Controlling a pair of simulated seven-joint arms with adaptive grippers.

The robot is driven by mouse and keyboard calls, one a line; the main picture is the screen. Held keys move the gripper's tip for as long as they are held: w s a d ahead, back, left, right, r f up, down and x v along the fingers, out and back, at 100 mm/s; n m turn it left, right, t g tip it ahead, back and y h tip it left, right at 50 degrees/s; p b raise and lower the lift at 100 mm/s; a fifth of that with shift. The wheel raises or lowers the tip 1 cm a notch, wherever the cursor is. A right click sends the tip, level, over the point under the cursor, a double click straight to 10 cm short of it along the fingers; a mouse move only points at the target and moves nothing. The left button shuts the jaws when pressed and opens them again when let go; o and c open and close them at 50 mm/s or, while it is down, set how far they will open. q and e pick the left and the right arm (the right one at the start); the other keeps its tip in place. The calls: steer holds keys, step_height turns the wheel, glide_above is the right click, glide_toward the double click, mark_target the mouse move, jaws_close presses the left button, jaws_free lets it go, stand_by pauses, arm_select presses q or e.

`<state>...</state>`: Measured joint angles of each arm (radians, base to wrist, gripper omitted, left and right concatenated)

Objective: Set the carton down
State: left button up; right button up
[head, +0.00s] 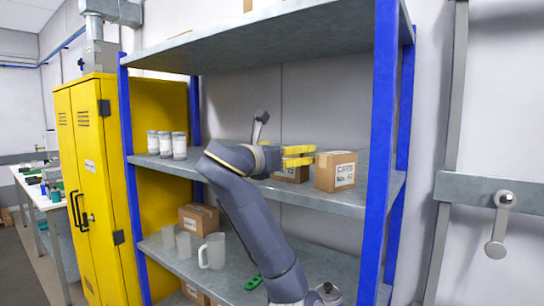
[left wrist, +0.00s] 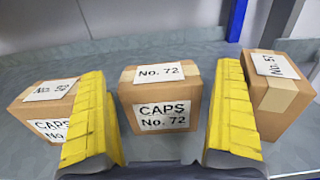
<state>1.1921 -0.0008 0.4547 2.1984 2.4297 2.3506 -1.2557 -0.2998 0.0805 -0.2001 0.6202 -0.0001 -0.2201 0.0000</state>
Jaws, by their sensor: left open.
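The brown carton labelled CAPS No. 72 (left wrist: 160,97) stands upright on the grey middle shelf (left wrist: 155,150). In the head view this carton (head: 288,174) shows partly below the yellow fingers. My left gripper (head: 298,156) is open, with one yellow finger on each side of the carton in the left wrist view (left wrist: 168,125). The fingers look slightly apart from its sides; any contact low down is hidden. My right gripper is in neither view.
Another carton (head: 335,172) stands close to the right, also seen in the left wrist view (left wrist: 276,88). A third carton (left wrist: 45,108) is close to the left finger. White jars (head: 166,145) stand further left. A blue post (head: 378,150) rises at the shelf's front right.

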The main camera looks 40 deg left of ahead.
arm_select(q)
steer(key=s, duration=1)
steer(key=shift+s, duration=0.4)
